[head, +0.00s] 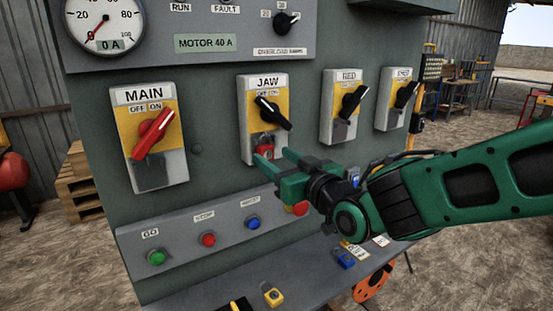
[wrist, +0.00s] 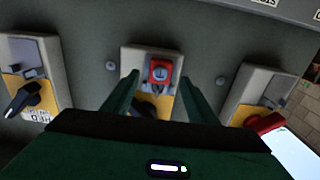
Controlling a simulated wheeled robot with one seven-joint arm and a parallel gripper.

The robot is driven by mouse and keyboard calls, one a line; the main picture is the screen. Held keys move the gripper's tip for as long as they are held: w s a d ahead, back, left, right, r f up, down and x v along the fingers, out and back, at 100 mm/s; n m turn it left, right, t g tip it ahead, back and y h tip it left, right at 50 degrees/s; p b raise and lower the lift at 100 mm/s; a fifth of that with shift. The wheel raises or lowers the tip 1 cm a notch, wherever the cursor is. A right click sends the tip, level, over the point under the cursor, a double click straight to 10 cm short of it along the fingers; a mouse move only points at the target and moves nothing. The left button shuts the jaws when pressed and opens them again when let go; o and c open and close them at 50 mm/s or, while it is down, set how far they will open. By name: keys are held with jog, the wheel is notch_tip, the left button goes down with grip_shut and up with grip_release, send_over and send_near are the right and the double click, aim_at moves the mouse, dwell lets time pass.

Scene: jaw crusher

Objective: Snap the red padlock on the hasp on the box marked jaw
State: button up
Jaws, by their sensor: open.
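The box marked JAW (head: 246,121) is on the panel, with a black rotary handle (head: 272,112) on its yellow plate. The red padlock (head: 265,152) is at the hasp on the lower grey part of this box. In the wrist view, which is upside down, the red padlock (wrist: 160,71) shows between my two fingers. I cannot tell whether its shackle is closed. My gripper (head: 273,157) is open, its fingertips on either side of the padlock with gaps beside it in the wrist view (wrist: 160,80). The hasp is mostly hidden behind the padlock.
The MAIN box (head: 119,122) with a red handle is to the left; two more boxes (head: 338,75) are to the right. Below runs a button strip (head: 185,222). A yellow padlock (head: 274,296) and a blue padlock (head: 345,259) lie on the shelf (head: 300,275).

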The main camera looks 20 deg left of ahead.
jog(key=v, duration=0.7)
dwell(0.8)
jog(key=shift+d, duration=0.1)
